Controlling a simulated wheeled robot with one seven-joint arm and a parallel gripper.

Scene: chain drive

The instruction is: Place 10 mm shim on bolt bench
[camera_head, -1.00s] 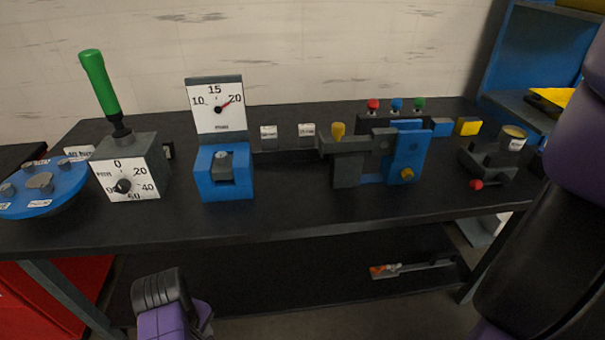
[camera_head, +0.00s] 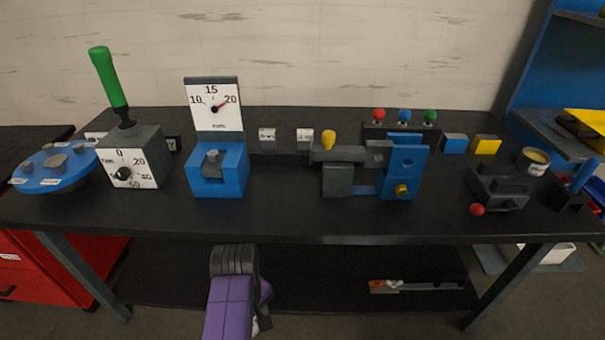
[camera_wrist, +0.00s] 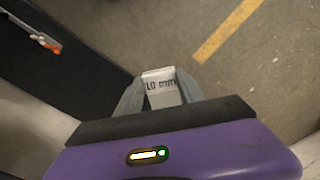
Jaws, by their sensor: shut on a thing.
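In the wrist view my gripper (camera_wrist: 161,98) is shut on a small pale block labelled "10 mm", the 10 mm shim (camera_wrist: 160,80). It is held over the floor, beside the dark lower shelf. In the head view my purple and black arm shows at the bottom middle, in front of the bench (camera_head: 300,227); the fingers and the shim are hidden there. The black bench top carries several fixtures. Which part the task calls the bolt bench I cannot tell for certain.
On the bench stand a green-handled lever box (camera_head: 133,158), a blue dial gauge stand (camera_head: 216,180), two small labelled blocks (camera_head: 304,138), a blue and grey fixture (camera_head: 402,165) and a dark clamp with a red knob (camera_head: 497,187). A tool (camera_head: 415,286) lies on the lower shelf.

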